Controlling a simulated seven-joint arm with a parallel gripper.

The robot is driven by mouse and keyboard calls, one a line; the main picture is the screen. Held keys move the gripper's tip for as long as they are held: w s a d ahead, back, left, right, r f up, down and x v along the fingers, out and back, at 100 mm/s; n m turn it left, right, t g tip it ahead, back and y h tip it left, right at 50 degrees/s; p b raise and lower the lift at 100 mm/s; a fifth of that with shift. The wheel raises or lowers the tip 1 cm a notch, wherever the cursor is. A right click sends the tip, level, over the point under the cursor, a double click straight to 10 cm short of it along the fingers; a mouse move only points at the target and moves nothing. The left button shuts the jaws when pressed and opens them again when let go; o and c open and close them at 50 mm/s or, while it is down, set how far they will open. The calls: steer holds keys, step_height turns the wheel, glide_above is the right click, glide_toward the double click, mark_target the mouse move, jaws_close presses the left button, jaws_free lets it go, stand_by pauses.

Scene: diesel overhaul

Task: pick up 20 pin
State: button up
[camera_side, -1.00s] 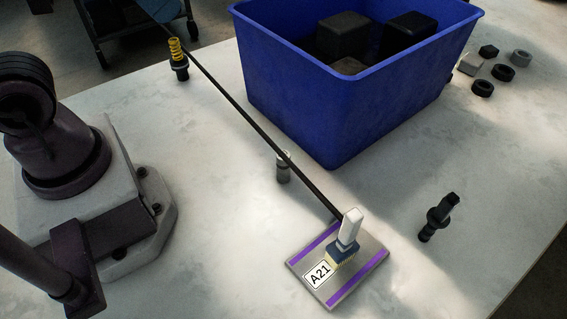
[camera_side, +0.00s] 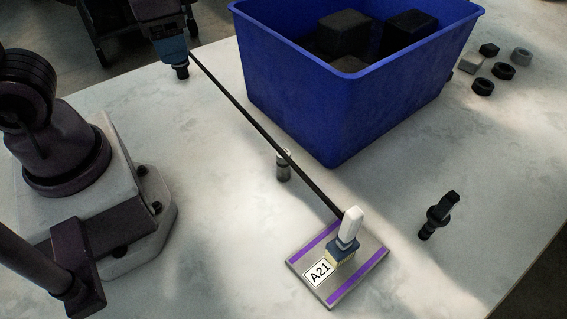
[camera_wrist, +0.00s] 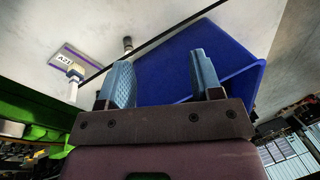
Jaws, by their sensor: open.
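My gripper (camera_side: 172,48) is at the upper left of the side view, with its blue fingers over the spot of a black part with a yellow spring. Only that part's dark base (camera_side: 181,73) shows below the fingers; the spring is hidden. In the wrist view my gripper (camera_wrist: 160,60) has its two blue fingers spread apart. I see no item between them there. A short grey cylinder (camera_side: 283,168) stands near the blue bin, and also shows in the wrist view (camera_wrist: 127,44). No part is visibly marked 20, so I cannot tell which is the pin.
The blue bin (camera_side: 340,130) holds dark blocks. A long black rod (camera_side: 250,115) runs diagonally to a white-handled tool (camera_side: 350,228) on the A21 plate (camera_side: 345,290). Several small nuts and rings (camera_side: 483,87) lie beyond the bin.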

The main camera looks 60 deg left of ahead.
step_height(320, 180, down, 7)
steer(key=w+m+g+y, duration=0.2)
steer(key=m+y, duration=0.4)
steer(key=y, duration=0.1)
steer(key=m+t+h, duration=0.5)
steer(key=m+t, duration=1.3)
steer(key=m, duration=0.6)
glide_toward(289, 154)
steer(key=w+a, duration=0.1)
steer(key=w+f, duration=0.1)
steer(key=w, duration=0.1)
steer(key=w+a+f, duration=0.1)
steer(key=w, duration=0.1)
steer(key=shift+w+a+f, duration=0.1)
steer(key=shift+w+a, duration=0.05)
steer(key=shift+a, duration=0.15)
steer(key=shift+x, duration=2.75)
steer(key=shift+d+r, duration=0.1)
steer(key=shift+r, duration=0.1)
jaws_close()
